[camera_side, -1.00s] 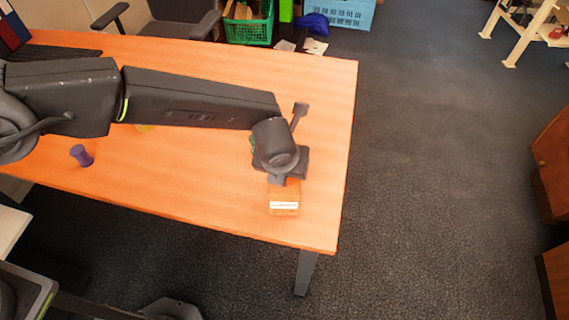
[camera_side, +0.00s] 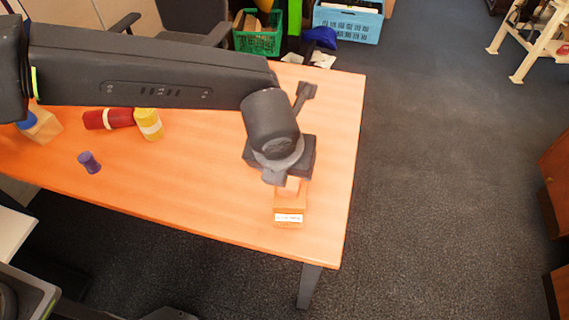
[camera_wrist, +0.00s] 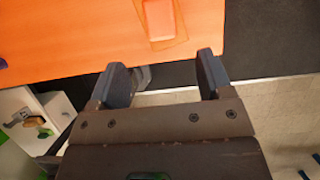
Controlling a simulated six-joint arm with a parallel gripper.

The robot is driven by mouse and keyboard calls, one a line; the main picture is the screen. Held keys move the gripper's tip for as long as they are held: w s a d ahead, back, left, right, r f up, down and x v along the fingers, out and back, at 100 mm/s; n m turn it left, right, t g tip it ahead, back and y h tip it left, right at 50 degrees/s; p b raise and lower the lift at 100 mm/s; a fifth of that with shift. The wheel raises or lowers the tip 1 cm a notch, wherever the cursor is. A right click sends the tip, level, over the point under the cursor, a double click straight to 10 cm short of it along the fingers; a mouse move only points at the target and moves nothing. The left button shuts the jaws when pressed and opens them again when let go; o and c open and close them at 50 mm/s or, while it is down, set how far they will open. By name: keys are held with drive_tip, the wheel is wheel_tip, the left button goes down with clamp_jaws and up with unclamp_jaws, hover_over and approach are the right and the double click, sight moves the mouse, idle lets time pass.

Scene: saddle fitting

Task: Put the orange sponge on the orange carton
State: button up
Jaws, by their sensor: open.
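The orange carton (camera_side: 289,213) stands near the right end of the table, its white label facing the side camera. The orange sponge (camera_side: 292,184) shows as a paler block on top of the carton, partly hidden behind my gripper in the side view. In the wrist view the sponge (camera_wrist: 159,19) lies within the outline of the carton (camera_wrist: 168,46), beyond the fingertips. My gripper (camera_wrist: 162,72) is open, with nothing between its two fingers. In the side view my gripper (camera_side: 275,177) is above the sponge and carton.
On the left of the orange table (camera_side: 210,190) are a purple spool-shaped piece (camera_side: 89,162), a red cylinder (camera_side: 108,118), a yellow cylinder (camera_side: 149,124) and a wooden block with a blue top (camera_side: 40,124). The table's right and front edges are close to the carton.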

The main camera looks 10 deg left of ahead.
drive_tip(key=shift+s+r, duration=0.15)
drive_tip(key=shift+r, duration=0.05)
drive_tip(key=s+a+r+n, duration=0.1)
drive_tip(key=a+r+n, duration=0.65)
drive_tip(key=a, duration=0.35)
drive_tip(key=s+a+r+n, duration=0.1)
drive_tip(key=a+r+n, duration=0.5)
drive_tip(key=a+n, duration=0.4)
drive_tip(key=s+a+n+t, duration=0.1)
drive_tip(key=s+a+n, duration=1.4)
drive_tip(key=n, duration=0.3)
drive_tip(key=shift+f, duration=0.35)
